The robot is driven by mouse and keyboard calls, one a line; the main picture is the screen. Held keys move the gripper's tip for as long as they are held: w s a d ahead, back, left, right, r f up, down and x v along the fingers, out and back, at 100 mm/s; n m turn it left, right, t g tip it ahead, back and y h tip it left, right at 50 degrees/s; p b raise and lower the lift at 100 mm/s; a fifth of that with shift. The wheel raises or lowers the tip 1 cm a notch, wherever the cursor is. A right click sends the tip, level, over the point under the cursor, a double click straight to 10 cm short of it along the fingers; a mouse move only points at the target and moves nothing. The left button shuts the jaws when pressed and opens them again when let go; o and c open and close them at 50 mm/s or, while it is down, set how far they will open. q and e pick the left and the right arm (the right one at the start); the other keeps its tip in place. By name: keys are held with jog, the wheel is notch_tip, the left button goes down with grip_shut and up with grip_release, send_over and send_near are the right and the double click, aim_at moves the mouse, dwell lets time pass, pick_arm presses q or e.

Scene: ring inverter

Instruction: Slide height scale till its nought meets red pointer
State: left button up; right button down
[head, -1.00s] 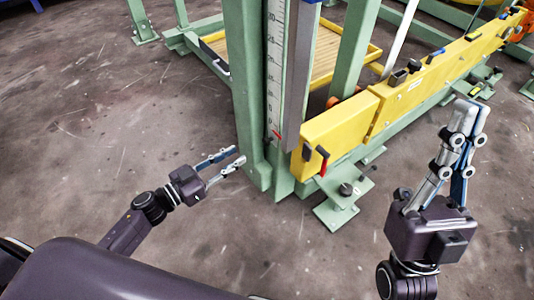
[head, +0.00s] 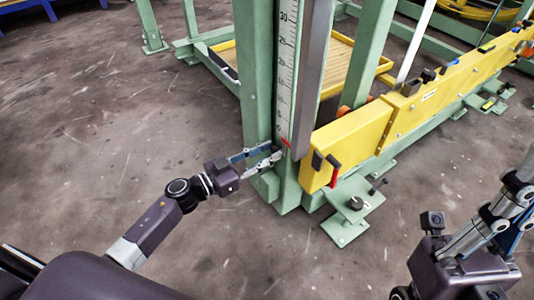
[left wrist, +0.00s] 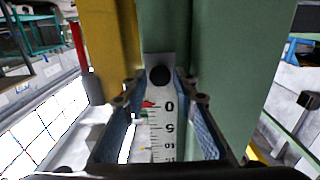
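The white height scale (head: 285,75) runs down the green post in the head view. Its lower end, with the 0 mark, shows upside down in the left wrist view (left wrist: 164,127). The red pointer (head: 286,143) is at the scale's lower part; in the left wrist view the pointer (left wrist: 148,104) lies beside the 0, roughly level with it. A black round knob (left wrist: 160,76) sits on a grey plate at the scale's end. My left gripper (head: 276,152) is open, its fingers on both sides of the scale's end. My right gripper (head: 525,180) is partly cut off.
A green post (head: 252,70) stands beside the scale and a grey bar (head: 313,80) on its other side. A yellow beam (head: 355,135) with a red-handled lever (head: 333,170) extends right. The floor (head: 100,130) to the left is clear.

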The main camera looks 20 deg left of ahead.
pick_arm(q)
grip_shut()
jog(key=shift+f+p, duration=0.35)
jog(key=shift+f, duration=0.25)
grip_release()
